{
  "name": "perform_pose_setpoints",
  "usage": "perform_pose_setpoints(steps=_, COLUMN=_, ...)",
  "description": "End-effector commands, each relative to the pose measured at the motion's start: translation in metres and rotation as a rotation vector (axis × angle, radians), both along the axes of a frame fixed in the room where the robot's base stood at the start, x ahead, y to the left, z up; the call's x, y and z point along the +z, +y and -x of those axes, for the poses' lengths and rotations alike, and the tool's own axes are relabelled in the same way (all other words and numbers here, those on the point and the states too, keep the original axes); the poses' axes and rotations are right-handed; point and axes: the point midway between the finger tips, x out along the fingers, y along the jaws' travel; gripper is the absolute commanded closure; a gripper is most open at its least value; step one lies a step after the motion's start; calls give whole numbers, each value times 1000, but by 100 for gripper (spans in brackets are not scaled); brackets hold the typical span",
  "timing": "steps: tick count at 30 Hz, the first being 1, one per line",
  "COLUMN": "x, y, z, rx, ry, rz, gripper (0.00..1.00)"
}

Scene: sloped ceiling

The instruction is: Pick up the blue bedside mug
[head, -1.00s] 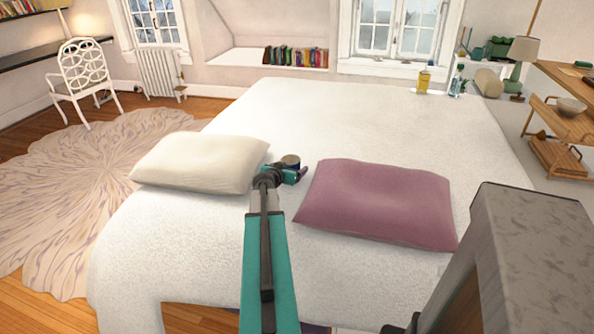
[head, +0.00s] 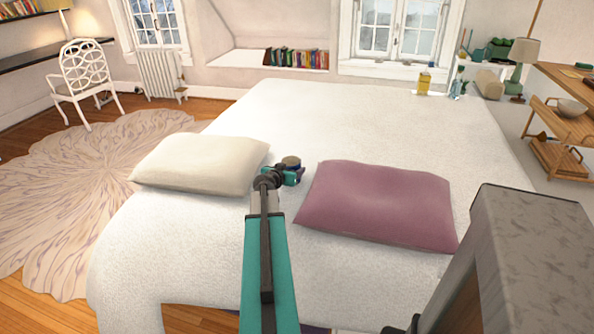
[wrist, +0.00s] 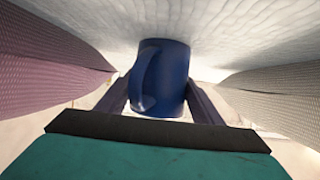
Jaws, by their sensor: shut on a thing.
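The blue mug (wrist: 172,75) sits between the two fingers of my gripper (wrist: 160,98) in the wrist view, its handle turned toward the camera and left. The fingers are shut on the mug, one on each side. In the head view only the top of the mug (head: 291,162) shows, just beyond my gripper (head: 294,175), between the two pillows on the bed. My gripper and arm hide its lower part there, so I cannot tell whether it touches the bed.
A white pillow (head: 200,163) lies close on the left and a purple pillow (head: 380,205) close on the right. The white bed (head: 330,115) is clear beyond them.

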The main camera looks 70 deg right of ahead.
Motion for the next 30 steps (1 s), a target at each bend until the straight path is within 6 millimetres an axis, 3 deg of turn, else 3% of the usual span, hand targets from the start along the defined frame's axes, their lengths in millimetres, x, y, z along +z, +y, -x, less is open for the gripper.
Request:
perform_pose_setpoints(steps=8, x=16, y=0, z=1, rx=-1, ry=-1, rz=2, gripper=71)
perform_pose_setpoints(steps=24, x=84, y=-1, z=1, rx=-1, ry=-1, rz=3, gripper=71)
perform_pose_setpoints(steps=30, x=97, y=-1, z=2, rx=-1, ry=0, rz=3, gripper=71)
